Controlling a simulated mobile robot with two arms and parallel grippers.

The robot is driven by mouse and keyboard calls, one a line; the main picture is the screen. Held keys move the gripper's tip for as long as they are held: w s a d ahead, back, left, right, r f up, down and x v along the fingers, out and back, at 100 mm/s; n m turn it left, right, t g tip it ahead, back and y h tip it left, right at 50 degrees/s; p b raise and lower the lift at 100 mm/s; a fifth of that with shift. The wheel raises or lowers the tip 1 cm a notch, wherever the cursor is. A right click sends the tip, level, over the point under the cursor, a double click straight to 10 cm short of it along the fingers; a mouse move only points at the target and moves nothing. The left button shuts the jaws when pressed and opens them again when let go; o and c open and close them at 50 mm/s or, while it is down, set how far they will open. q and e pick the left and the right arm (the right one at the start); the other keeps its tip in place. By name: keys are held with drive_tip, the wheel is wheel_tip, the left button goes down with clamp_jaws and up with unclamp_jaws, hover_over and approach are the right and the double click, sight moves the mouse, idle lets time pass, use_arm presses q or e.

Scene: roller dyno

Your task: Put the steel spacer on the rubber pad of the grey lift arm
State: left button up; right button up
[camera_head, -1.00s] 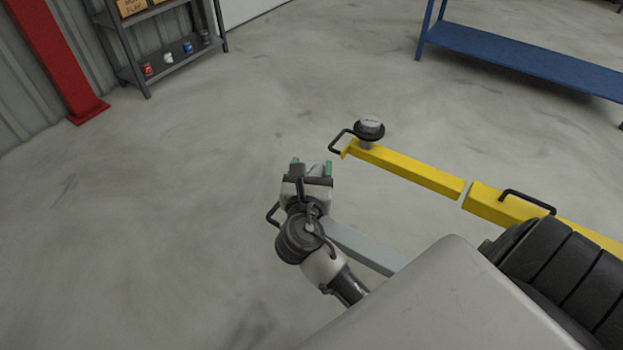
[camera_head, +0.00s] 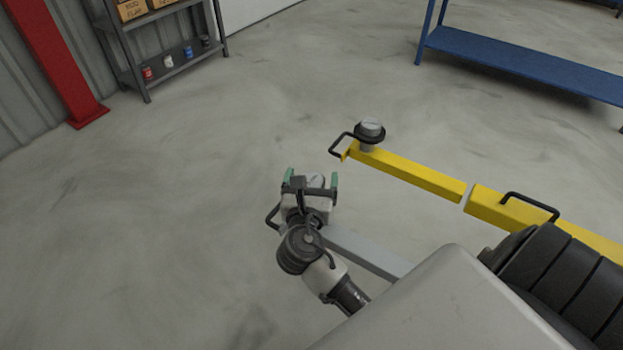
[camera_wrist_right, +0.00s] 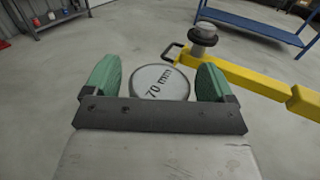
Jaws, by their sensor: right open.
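The steel spacer (camera_wrist_right: 160,83) is a round grey disc marked "70 mm" in the right wrist view. In the head view its pale top (camera_head: 316,181) shows between the green fingertips. My right gripper (camera_head: 311,180) is open, with one finger on each side of the spacer and a gap visible beside it in the right wrist view (camera_wrist_right: 157,80). The grey lift arm (camera_head: 368,255) runs from under my right wrist toward the lower right. Its rubber pad is hidden, so I cannot tell what the spacer rests on. My left gripper is not in view.
A yellow lift arm (camera_head: 420,178) with a dark round pad and a grey cylinder (camera_head: 371,129) on its end lies to the right. A black tyre (camera_head: 560,270) is at the lower right. A shelf, red post and blue bench stand farther back. The floor at left is clear.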

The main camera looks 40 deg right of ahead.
drive_tip(key=shift+r, duration=0.2)
drive_tip(key=p+v, duration=0.1)
drive_tip(key=v, duration=1)
drive_tip(key=s+d+f+m+g+y, duration=0.4)
drive_tip(key=s+f+m+g+y, duration=0.25)
drive_tip(key=m, duration=0.85)
drive_tip(key=s+a+f+m+g+y, duration=0.2)
drive_tip(key=s+a+m+g+y, duration=0.1)
drive_tip(key=m, duration=0.7)
drive_tip(key=s+a+y, duration=0.1)
drive_tip(key=s+y, duration=0.1)
drive_tip(key=s, duration=0.1)
drive_tip(key=shift+s+a+f+m+y, duration=0.2)
drive_tip(key=shift+a+f+m+y, duration=0.1)
drive_tip(key=shift+f+y, duration=0.1)
